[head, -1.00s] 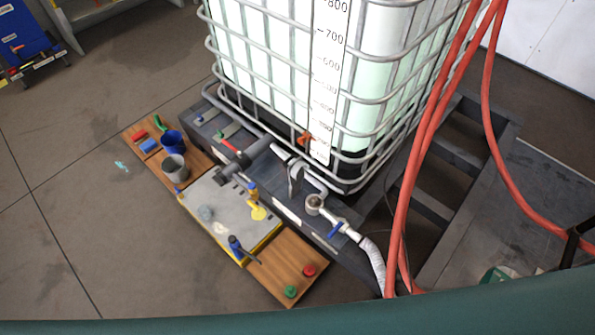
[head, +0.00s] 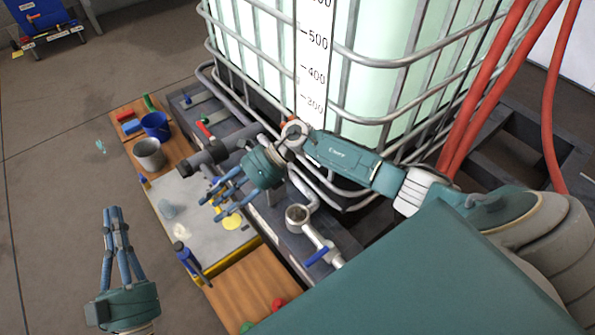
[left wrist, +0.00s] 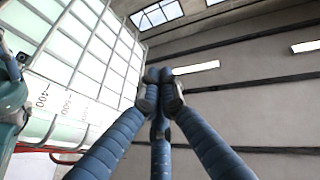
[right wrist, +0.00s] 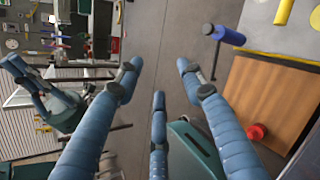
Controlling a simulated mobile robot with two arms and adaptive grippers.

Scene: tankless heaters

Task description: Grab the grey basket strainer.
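My right gripper (head: 213,198) hangs over the mat's right part, to the right of the mesh piece. Its fingers are spread and empty, as the right wrist view (right wrist: 160,78) shows. My left gripper (head: 116,218) is over the floor left of the mat. Its fingertips meet with nothing between them in the left wrist view (left wrist: 159,78).
A yellow piece (head: 232,221) lies under my right fingers. A grey bucket (head: 149,154) and blue bucket (head: 155,125) stand behind. The caged tank (head: 400,45) and pipes bound the right side; floor is free at left.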

